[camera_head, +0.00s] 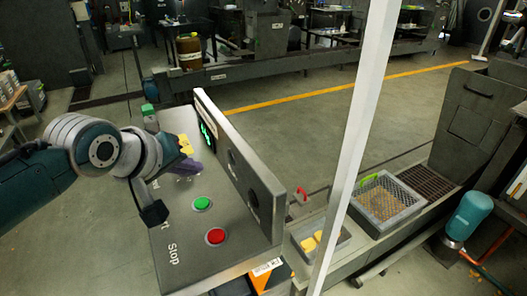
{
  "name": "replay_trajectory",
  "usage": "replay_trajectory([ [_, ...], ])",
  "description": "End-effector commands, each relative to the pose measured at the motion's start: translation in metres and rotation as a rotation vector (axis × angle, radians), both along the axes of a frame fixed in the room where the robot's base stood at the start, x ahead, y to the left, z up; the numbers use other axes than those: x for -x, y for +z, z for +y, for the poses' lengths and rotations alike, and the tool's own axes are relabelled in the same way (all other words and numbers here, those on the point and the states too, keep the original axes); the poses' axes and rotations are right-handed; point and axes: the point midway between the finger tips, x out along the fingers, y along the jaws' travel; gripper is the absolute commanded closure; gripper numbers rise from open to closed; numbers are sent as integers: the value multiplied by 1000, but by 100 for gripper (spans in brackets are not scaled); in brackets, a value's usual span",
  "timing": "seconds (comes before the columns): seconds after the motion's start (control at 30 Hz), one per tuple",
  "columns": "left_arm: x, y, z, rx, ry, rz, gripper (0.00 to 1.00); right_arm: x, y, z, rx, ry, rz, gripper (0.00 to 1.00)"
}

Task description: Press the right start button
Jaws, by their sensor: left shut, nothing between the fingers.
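A green round button (202,203) and a red round button (215,236) sit on the sloped grey control panel (192,262). Partly covered lettering is beside the green button, and "Stop" lettering is beside the red one. My left arm comes in from the left over the panel. My left gripper (184,177) is shut and empty, above the panel and up-picture from the green button. The picture does not show clearly whether it touches the panel. The green button is uncovered. My right gripper is not in view.
A pale post (352,150) crosses the view. Open floor lies behind.

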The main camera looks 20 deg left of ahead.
Motion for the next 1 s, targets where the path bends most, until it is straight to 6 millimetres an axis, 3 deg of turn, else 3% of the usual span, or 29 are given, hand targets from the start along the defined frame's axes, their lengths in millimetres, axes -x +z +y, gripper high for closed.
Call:
replay_trajectory([
  [0.03,0,-15,0,-1,-1,0,100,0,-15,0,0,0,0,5],
  [0.2,0,-40,0,-1,-1,1,100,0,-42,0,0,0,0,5],
  [0.4,0,-59,0,0,0,1,100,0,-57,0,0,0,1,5],
  [1.0,0,-62,0,0,-1,1,100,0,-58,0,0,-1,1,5],
])
